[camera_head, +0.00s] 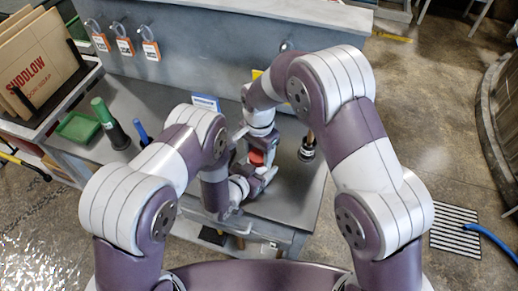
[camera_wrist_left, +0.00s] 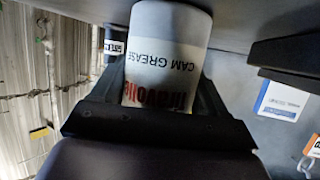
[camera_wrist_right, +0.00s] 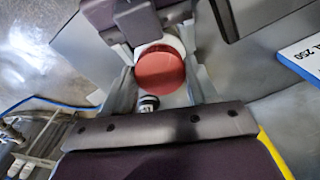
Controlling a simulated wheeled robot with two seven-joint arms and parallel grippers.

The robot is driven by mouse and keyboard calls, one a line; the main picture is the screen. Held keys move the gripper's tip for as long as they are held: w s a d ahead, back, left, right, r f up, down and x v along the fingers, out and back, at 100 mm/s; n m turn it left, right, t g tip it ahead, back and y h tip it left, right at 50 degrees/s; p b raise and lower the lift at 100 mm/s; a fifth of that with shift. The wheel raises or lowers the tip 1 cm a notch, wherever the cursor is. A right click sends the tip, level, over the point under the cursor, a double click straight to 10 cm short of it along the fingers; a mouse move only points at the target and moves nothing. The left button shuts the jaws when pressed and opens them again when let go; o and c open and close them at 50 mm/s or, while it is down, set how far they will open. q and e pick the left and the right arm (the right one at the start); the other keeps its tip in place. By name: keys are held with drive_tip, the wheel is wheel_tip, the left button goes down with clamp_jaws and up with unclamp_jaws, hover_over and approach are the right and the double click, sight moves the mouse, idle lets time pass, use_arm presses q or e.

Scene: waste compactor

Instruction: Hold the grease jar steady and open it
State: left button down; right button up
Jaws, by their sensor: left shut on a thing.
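The grease jar, white with a red lid, is on the workbench (camera_head: 290,195). Its red lid (camera_head: 256,157) shows in the head view, and its white body (camera_wrist_left: 168,60) with "CAM GREASE" print, upside down in the picture, fills the middle of the left wrist view. My left gripper (camera_head: 262,180) is shut on the jar body, one finger on each side. My right gripper (camera_head: 257,143) is above the jar. In the right wrist view its fingers stand either side of the red lid (camera_wrist_right: 160,72), open, with gaps beside it. The jar's base is hidden.
A dark cylinder with a wooden handle (camera_head: 307,150) stands right of the jar. A green bottle (camera_head: 110,124), a blue-handled item (camera_head: 141,131) and a green tray (camera_head: 78,128) are at the left. Tags hang on the back panel (camera_head: 210,45). A small blue-and-white card (camera_head: 206,102) stands behind my left arm.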

drive_tip(key=c, duration=0.3)
drive_tip(key=n, duration=0.4)
drive_tip(key=shift+c, duration=0.2)
drive_tip(key=n, duration=0.5)
drive_tip(key=shift+n, duration=0.4)
